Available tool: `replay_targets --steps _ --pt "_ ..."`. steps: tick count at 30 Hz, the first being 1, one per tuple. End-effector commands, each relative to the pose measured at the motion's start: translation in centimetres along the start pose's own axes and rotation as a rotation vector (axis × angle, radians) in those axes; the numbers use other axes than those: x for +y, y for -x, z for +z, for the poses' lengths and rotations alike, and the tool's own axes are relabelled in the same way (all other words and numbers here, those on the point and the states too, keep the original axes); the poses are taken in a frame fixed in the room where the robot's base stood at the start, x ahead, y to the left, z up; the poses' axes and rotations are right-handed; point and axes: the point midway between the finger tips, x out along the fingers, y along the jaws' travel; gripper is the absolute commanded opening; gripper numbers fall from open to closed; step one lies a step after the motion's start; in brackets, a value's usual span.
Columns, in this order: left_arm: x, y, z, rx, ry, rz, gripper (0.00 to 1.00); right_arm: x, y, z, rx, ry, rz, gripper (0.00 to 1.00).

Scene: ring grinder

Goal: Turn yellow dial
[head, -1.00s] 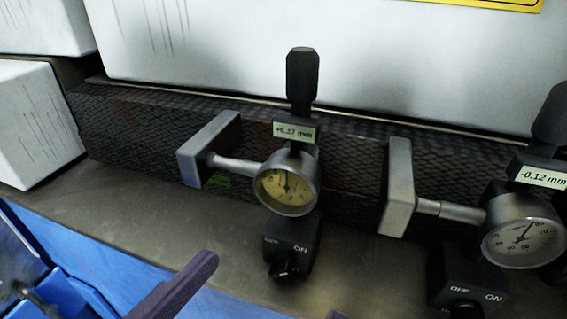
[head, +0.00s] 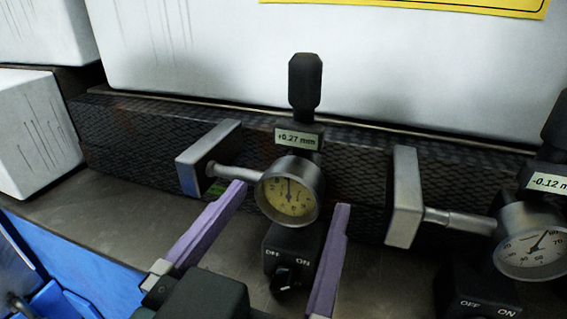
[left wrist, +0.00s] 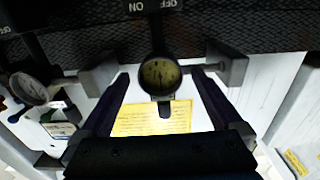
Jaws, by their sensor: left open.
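The yellow dial (head: 290,192) is a round gauge with a yellow face and metal rim. It is fixed on a black stand with an OFF/ON knob (head: 286,277) below and a "+0.27 mm" label (head: 298,138) above. My left gripper (head: 292,195) is open, with one purple finger on each side of the dial. The left fingertip looks close to the dial's rim; I cannot tell whether it touches. In the left wrist view the yellow dial (left wrist: 160,75) shows between the two dark fingers (left wrist: 157,77). My right gripper is not in view.
A second gauge with a white face (head: 531,243) stands to the right, labelled "-0.12 mm". Metal blocks (head: 405,195) and (head: 208,158) on rods flank the dial. A dark textured bar (head: 130,140) runs behind. White machine housings (head: 200,50) rise at the back.

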Motion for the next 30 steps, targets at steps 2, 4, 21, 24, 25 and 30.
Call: replay_targets --steps 2,4,21,24,25,30 --pt "-0.01 -0.07 0.01 0.000 0.000 0.000 1.00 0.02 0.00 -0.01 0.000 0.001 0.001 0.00" --pt "-0.01 -0.06 0.02 0.000 0.000 0.000 1.00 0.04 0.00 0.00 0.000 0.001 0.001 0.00" --pt "-0.03 -0.02 0.01 0.000 0.000 -0.001 0.45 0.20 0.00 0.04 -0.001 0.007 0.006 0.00" --pt "-0.04 -0.02 0.01 0.000 0.000 -0.001 0.34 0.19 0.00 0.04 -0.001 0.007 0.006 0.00" --pt "-0.04 -0.02 0.01 0.000 0.000 -0.001 0.30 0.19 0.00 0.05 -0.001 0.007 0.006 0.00" --pt "-0.04 -0.02 0.00 0.000 0.000 -0.001 0.16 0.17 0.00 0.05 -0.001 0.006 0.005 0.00"
